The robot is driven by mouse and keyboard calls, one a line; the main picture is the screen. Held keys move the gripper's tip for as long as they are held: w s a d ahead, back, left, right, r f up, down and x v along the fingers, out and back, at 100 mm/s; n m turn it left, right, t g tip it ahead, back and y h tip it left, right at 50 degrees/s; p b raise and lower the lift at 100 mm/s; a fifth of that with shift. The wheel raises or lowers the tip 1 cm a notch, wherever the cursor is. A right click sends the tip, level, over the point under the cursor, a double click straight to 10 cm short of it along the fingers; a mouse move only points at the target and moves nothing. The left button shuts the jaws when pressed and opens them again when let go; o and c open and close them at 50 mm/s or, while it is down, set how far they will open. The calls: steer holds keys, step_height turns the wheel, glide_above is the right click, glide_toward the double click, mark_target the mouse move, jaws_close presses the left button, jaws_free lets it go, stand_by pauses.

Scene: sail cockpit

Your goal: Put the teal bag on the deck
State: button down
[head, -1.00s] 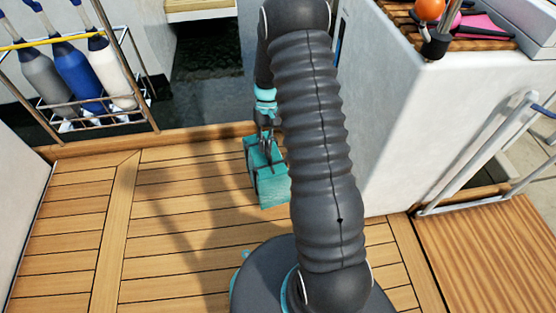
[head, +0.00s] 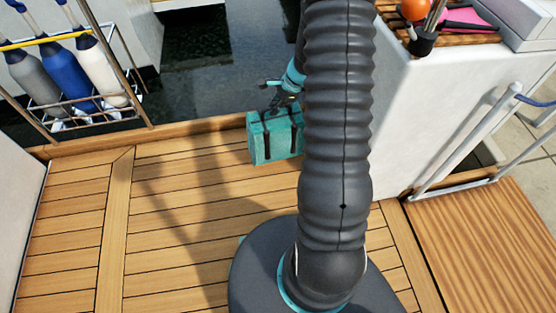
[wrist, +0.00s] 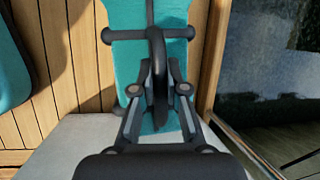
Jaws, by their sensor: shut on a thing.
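The teal bag (head: 262,140) is a boxy bag with dark straps, near the far edge of the wooden deck (head: 190,220) in the head view. My gripper (head: 283,98) is right above it, shut on its dark handle. In the wrist view the gripper (wrist: 158,95) closes around the black handle loop, with the teal top of the bag (wrist: 125,65) behind it. My arm hides part of the right side in the head view. I cannot tell whether the bag's underside touches the deck.
A rack (head: 75,85) with grey, blue and white fenders stands at the left. A white cockpit block (head: 420,105) with an orange ball (head: 414,9) on top is at the right. Dark water (head: 200,75) lies past the deck's edge. The deck's left and middle are clear.

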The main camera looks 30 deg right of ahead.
mark_target(277, 125)
steer(key=shift+d+r+m, duration=0.15)
steer(key=shift+d+m, duration=0.2)
steer(key=shift+m, duration=0.05)
steer(key=shift+d+f, duration=0.1)
steer(key=shift+f, duration=0.15)
steer(key=shift+f+b, duration=1)
steer(key=shift+f, duration=3.85)
steer(key=c, duration=1.2)
jaws_free()
